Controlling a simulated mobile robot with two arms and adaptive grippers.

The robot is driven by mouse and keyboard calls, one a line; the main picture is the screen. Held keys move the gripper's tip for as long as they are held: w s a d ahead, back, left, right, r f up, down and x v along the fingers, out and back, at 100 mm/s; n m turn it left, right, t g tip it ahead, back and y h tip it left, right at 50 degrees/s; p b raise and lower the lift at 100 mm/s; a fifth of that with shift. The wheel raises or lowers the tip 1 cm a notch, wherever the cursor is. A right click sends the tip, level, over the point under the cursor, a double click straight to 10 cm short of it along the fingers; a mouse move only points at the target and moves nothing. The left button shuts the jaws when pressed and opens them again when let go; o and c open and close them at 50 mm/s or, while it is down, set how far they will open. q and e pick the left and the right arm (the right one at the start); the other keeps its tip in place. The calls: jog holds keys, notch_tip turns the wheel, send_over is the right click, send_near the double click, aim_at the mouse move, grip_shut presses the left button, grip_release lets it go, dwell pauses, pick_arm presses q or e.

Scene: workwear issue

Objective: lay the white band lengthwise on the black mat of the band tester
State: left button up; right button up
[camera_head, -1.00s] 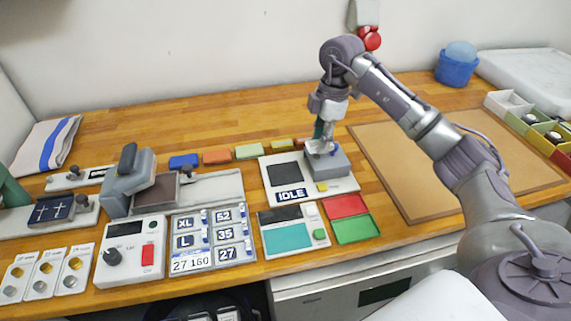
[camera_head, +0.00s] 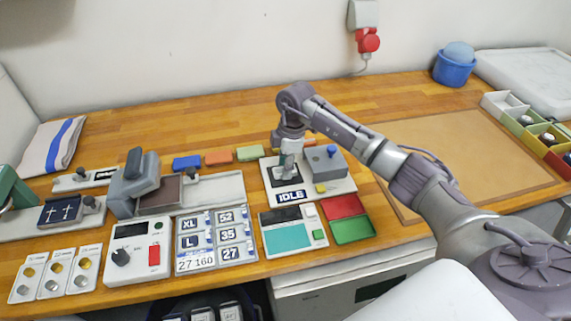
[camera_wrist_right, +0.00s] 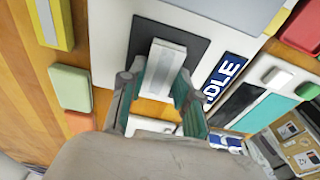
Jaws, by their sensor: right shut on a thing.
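My right gripper (camera_head: 287,178) is over the mat, fingers pointing down. It is shut on the white band (camera_wrist_right: 166,66), which lies between the teal fingertips over the mat. I cannot tell whether the band touches the mat. My left gripper is not in view.
A panel with a teal screen (camera_head: 287,237) and red and green trays (camera_head: 353,230) stand in front of the tester. Coloured blocks (camera_head: 249,153) lie behind and left. A grey device (camera_head: 134,190) stands further left. A large brown board (camera_head: 455,150) on the right is mostly clear.

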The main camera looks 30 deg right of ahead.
jog(key=shift+f, duration=0.1)
jog(key=o, duration=0.8)
jog(key=shift+o, duration=0.2)
notch_tip(320, 180, up, 12)
jog(key=d+b, duration=0.1)
jog(key=b, duration=0.2)
jog(key=shift+s+d, duration=0.2)
